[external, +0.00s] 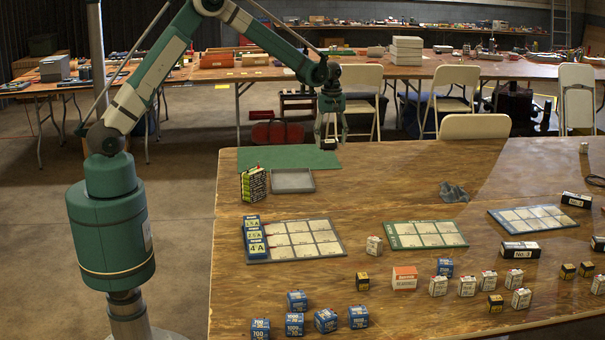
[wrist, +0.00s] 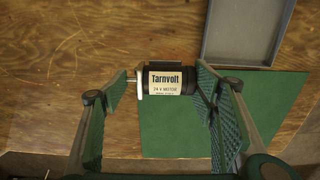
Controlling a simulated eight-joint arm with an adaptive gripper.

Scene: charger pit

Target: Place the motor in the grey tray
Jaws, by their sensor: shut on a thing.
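The motor (wrist: 166,82) is a short black cylinder with a cream Tarnvolt label and a pale end with a shaft at its left. It lies crosswise between the fingers of my gripper (wrist: 168,92), which is shut on it. In the external view my gripper (external: 331,134) points down above the far edge of the table, and the dark motor (external: 328,145) shows at its fingertips. The grey tray (external: 293,190) is empty, on the table nearer the camera and left of my gripper. In the wrist view the tray (wrist: 205,52) is at the upper right, apart from the motor.
A green mat (external: 265,158) lies behind the tray. A dark box with yellow-green print (external: 253,184) stands just left of the tray. Sectioned boards (external: 300,240), several small boxes and a grey lump (external: 453,192) occupy the nearer table. Wood right of the tray is clear.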

